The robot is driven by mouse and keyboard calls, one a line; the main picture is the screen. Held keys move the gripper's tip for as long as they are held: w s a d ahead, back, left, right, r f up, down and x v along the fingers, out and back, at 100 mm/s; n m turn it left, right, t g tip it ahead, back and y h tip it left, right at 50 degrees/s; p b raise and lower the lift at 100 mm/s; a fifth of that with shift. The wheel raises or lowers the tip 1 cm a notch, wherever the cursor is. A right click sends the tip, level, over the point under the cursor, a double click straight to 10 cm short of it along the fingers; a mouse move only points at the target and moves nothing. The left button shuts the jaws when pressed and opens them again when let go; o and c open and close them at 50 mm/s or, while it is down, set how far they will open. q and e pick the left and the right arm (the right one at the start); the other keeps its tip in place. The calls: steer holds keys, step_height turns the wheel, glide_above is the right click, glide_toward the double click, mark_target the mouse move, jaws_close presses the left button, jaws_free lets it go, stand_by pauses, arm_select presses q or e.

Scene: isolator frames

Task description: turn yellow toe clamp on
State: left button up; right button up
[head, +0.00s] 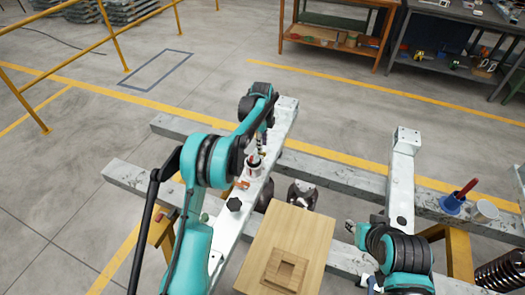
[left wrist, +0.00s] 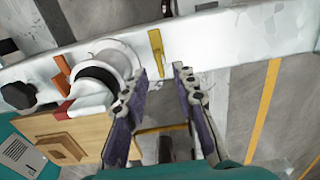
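The yellow toe clamp (left wrist: 157,52) shows in the left wrist view as a short yellow lever on the side of the pale metal beam (left wrist: 225,45). In the head view I cannot make it out clearly behind my left gripper. My left gripper (left wrist: 161,76) is open and empty, its two dark fingers pointing at the beam. The clamp lies just beyond the fingertips, between their lines, and seems apart from them. In the head view my left gripper (head: 262,146) hangs over the beam. My right arm (head: 400,255) is at the lower right; its fingers are not clear.
An orange clamp (left wrist: 62,74) and a black knob (head: 234,204) are farther along. A wooden board (head: 305,235) lies between my arms. A blue holder (head: 452,204) stands on the right frame.

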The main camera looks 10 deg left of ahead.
mark_target(259, 154)
arm_select(q)
step_height(259, 154, down, 4)
steer(key=shift+f+b, duration=0.1)
steer(key=shift+b, duration=0.4)
jaws_close()
